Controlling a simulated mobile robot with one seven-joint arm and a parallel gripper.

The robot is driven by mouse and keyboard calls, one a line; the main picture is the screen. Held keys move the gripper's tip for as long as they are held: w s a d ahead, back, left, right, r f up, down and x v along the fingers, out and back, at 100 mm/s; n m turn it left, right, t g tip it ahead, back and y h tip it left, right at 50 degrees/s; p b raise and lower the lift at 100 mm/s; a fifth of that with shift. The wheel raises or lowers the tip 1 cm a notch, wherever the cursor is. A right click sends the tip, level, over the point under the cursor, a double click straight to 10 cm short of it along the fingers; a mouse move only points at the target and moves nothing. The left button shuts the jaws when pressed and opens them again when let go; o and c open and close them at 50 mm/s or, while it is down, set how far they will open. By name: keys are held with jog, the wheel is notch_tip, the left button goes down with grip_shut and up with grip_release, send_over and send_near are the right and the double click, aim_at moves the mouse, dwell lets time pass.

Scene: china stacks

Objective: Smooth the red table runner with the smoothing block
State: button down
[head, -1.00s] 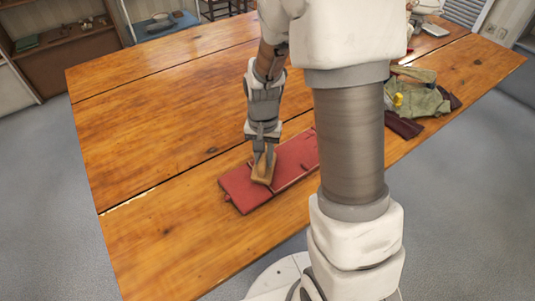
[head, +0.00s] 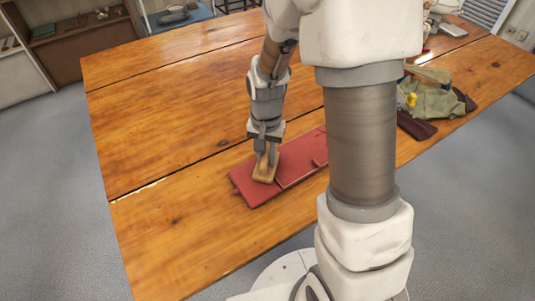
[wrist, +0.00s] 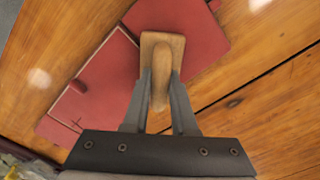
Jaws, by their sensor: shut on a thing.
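The red table runner (head: 246,188) lies on the wooden table, partly hidden behind my arm in the head view. A crease line crosses it just right of the block, and a small raised fold shows further right. In the wrist view the runner (wrist: 192,20) shows the crease line and a small raised flap (wrist: 79,86). The wooden smoothing block (head: 264,179) rests on the runner's left part; it also shows in the wrist view (wrist: 162,40). My gripper (head: 267,160) is shut on the block's upright handle, with one finger on each side in the wrist view (wrist: 160,88).
The wooden table (head: 170,110) is bare to the left of and behind the runner. A green cloth bag (head: 428,98) with a yellow item lies at the right, on or beside dark red cloth (head: 416,126). A dark gap runs between the table planks.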

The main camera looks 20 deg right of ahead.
jog(key=shift+a, duration=0.1)
jog(key=shift+s+a, duration=0.2)
jog(key=shift+a, duration=0.35)
jog(key=shift+s+a, duration=0.2)
jog(key=shift+a, duration=0.35)
jog(key=shift+a, duration=0.15)
jog(key=shift+s+a, duration=0.15)
jog(key=shift+a, duration=0.4)
jog(key=shift+s+a, duration=0.15)
jog(key=shift+a, duration=0.35)
jog(key=shift+s+a, duration=0.2)
jog(key=shift+a, duration=0.4)
jog(key=shift+s+a, duration=0.15)
jog(key=shift+a, duration=0.4)
jog(key=shift+s+a, duration=0.2)
jog(key=shift+a, duration=0.4)
jog(key=shift+s+a, duration=0.15)
jog(key=shift+a, duration=0.45)
